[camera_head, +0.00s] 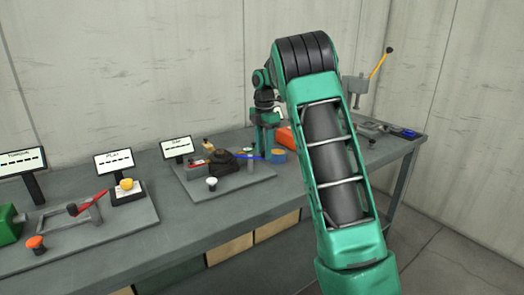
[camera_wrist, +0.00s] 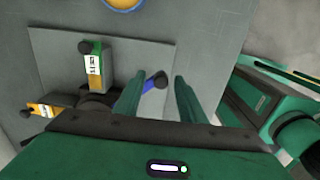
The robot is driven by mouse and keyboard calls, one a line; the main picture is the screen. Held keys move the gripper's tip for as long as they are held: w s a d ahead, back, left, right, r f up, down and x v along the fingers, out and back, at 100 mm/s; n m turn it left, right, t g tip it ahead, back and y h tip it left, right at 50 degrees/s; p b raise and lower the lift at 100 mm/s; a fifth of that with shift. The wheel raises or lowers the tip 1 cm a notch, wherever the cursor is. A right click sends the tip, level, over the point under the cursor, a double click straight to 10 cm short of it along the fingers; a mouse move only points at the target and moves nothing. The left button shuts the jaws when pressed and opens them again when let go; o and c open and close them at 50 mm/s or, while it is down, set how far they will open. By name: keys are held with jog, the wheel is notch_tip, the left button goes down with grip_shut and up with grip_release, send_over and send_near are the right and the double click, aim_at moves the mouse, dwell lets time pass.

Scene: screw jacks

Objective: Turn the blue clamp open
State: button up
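The blue clamp's handle (camera_head: 245,156) is a thin blue bar on the grey plate of the third station in the head view. In the wrist view the blue handle (camera_wrist: 151,85) has a dark knob at its end and shows between my two green fingers. My gripper (camera_wrist: 158,80) is open, with a clear gap between its fingers. In the head view my gripper (camera_head: 265,150) points down at the right side of that plate. I cannot tell whether a finger touches the handle. The clamp's body is partly hidden behind my gripper in the wrist view.
A dark block (camera_head: 223,163), a white knob (camera_head: 212,183) and a blue-and-tan round piece (camera_head: 279,156) are close by. Labelled blocks (camera_wrist: 95,68) stand left of my fingers. A small sign (camera_head: 177,147) stands behind. The bench front (camera_head: 190,225) is bare.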

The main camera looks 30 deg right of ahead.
jog(key=shift+c, duration=0.3)
grip_shut()
jog(key=shift+a+m, duration=0.2)
jog(key=shift+m, duration=0.2)
jog(key=a+m, duration=0.7)
jog(key=m, duration=1)
jog(key=shift+a+r, duration=0.1)
jog(key=shift+a, duration=0.05)
dwell(0.5)
jog(key=shift+o, duration=0.3)
grip_release()
